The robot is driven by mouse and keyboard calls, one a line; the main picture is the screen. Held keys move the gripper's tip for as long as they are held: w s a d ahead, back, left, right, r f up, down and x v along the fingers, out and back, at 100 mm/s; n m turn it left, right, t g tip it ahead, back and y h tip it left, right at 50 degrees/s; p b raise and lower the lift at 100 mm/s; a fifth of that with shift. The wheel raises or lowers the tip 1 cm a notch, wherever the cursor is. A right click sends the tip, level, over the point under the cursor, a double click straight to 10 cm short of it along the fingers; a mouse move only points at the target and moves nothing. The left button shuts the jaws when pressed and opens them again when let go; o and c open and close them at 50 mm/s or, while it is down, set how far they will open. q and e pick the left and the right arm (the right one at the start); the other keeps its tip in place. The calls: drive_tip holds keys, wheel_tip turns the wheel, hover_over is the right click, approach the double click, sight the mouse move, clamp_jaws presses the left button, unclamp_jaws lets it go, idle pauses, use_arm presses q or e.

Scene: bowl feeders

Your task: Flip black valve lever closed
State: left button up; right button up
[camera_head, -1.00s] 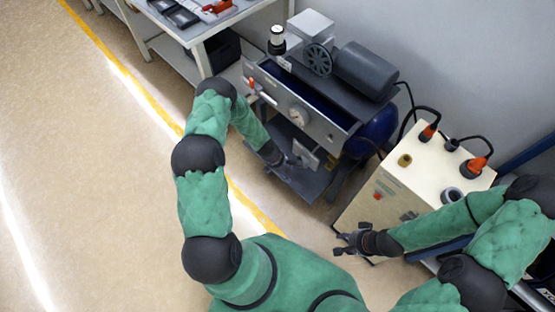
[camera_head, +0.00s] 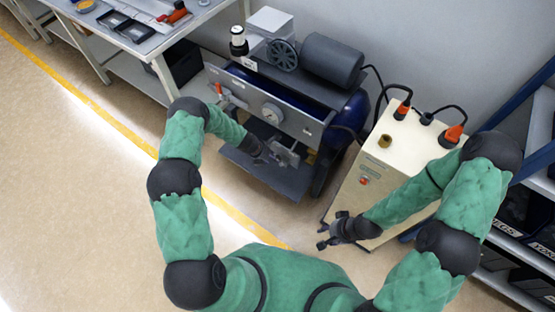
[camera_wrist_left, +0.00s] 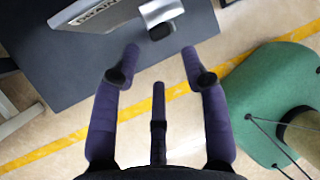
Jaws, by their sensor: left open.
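A grey compressor unit (camera_head: 290,105) with a round gauge and a dark lower shelf stands ahead of me. In the left wrist view, a silver curved piece with a black end (camera_wrist_left: 161,31) lies just beyond my fingertips; it may be the black valve lever, but I cannot be sure. My left gripper (camera_wrist_left: 160,52) is open and empty, its fingers pointing toward that piece without visible contact. In the head view the left gripper (camera_head: 280,153) is small and dark against the shelf. My right gripper (camera_head: 322,236) looks open and empty, in front of the cream cabinet.
The cream cabinet (camera_head: 395,150) with orange plugs and cables stands right of the compressor. A red lever (camera_head: 218,90) is on the compressor's left. A workbench (camera_head: 150,45) with trays is at upper left; a shelf rack (camera_head: 520,220) is at right. The floor at left is clear.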

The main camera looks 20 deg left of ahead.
sight(278, 158)
use_arm(q)
drive_tip(key=shift+w+d+f+b, duration=0.3)
drive_tip(key=shift+w+d+f, duration=0.15)
drive_tip(key=shift+d, duration=0.2)
drive_tip(key=shift+w+d+f+b, duration=0.3)
drive_tip(key=shift+w+d+f, duration=0.15)
drive_tip(key=shift+d, duration=0.15)
drive_tip(key=shift+w+d+f, duration=0.2)
drive_tip(key=shift+f, duration=0.25)
